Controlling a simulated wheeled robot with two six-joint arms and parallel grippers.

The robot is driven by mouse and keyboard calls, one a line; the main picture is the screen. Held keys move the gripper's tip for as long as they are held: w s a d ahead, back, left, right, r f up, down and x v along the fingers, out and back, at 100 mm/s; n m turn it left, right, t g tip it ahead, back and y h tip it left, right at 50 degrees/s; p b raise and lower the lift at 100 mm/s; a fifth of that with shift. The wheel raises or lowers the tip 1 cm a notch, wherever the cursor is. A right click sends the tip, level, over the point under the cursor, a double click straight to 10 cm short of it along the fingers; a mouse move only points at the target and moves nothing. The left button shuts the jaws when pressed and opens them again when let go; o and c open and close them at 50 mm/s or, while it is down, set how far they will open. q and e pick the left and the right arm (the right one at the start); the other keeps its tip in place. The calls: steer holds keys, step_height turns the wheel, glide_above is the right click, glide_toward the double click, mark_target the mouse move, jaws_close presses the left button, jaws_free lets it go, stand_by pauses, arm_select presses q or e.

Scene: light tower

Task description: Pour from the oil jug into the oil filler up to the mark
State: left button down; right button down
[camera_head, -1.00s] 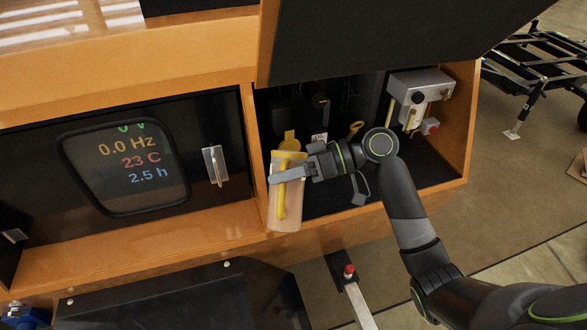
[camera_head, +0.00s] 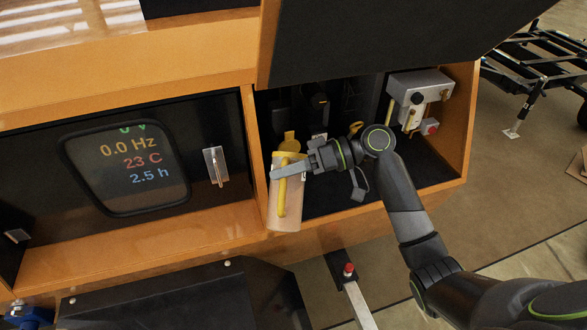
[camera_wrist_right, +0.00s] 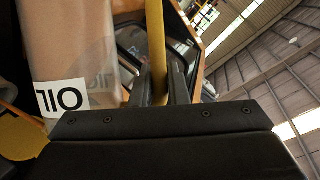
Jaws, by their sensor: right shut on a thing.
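The oil jug (camera_head: 287,212) is a translucent, pale container with a yellow top and a yellow handle. It is nearly upright at the left front of the open engine compartment. My right gripper (camera_head: 289,171) is shut on the handle. In the right wrist view, the yellow handle (camera_wrist_right: 157,45) runs between the fingers, and the jug body (camera_wrist_right: 65,40) with its OIL label shows at the left. A yellow piece (camera_head: 290,138) shows just behind the jug top; I cannot tell whether it is the oil filler or part of the jug. No mark is readable. My left gripper is out of view.
A display panel (camera_head: 124,165) is left of the compartment. A raised black cover (camera_head: 380,40) hangs above it. A yellow ring (camera_head: 355,128) is behind my right wrist. A grey box (camera_head: 420,87) is at the right. The compartment floor (camera_head: 420,175) has free room there.

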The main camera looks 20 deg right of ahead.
mark_target(289, 163)
steer(key=shift+w+d+f+m+g, duration=0.15)
steer(key=shift+w+m+g, duration=0.15)
steer(key=shift+w+m, duration=0.25)
stand_by(1.3)
steer(key=shift+w+d+f+m+y, duration=0.35)
steer(key=shift+w+m+y, duration=0.15)
steer(key=shift+w+m, duration=0.15)
stand_by(3.2)
steer(key=shift+w+d+r+m, duration=0.1)
steer(key=shift+w+r+m, duration=0.05)
steer(key=shift+w+m, duration=0.15)
stand_by(1.9)
